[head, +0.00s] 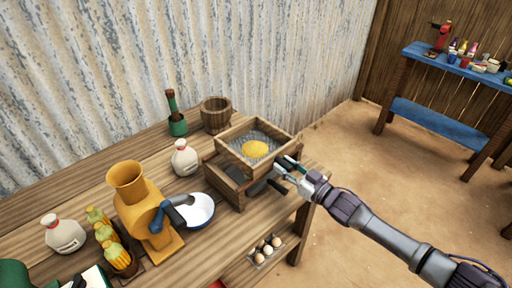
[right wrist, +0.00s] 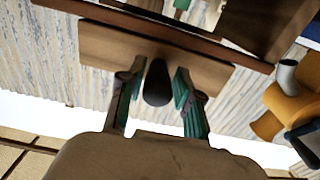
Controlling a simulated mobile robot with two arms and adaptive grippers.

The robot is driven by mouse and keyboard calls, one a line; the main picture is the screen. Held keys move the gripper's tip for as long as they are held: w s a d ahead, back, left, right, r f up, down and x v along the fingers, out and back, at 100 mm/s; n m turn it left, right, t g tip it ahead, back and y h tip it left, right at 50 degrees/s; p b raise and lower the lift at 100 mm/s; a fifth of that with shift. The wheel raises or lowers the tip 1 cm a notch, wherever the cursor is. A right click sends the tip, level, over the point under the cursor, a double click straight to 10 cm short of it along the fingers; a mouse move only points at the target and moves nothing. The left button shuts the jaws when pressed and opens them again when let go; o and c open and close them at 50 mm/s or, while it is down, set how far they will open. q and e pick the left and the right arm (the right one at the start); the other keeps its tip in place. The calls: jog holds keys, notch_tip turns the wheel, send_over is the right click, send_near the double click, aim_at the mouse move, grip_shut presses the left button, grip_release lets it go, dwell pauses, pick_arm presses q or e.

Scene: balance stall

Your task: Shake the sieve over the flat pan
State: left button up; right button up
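The sieve (head: 276,136) is a square wooden frame with grey mesh and a round yellow heap (head: 255,149) on it. It sits over a lower wooden box (head: 228,188) with a dark inside, near the table's right end. I cannot tell whether a flat pan is in that box. My right gripper (head: 281,176) is at the sieve's near right side. In the right wrist view its two fingers (right wrist: 157,100) stand apart on either side of a dark rounded handle (right wrist: 157,82) in front of a wooden side, with gaps visible.
A yellow grinder (head: 150,210) and a white bowl (head: 201,210) stand left of the box. An egg tray (head: 265,250) is in front. Corrugated metal wall backs the table (head: 80,185).

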jog(key=o, duration=0.3)
jog(key=shift+a, duration=0.1)
jog(key=shift+p+v, duration=0.5)
jog(key=shift+v, duration=0.3)
jog(key=shift+p+v, duration=1.3)
jog(key=shift+v, duration=2)
jog(key=shift+w, duration=0.1)
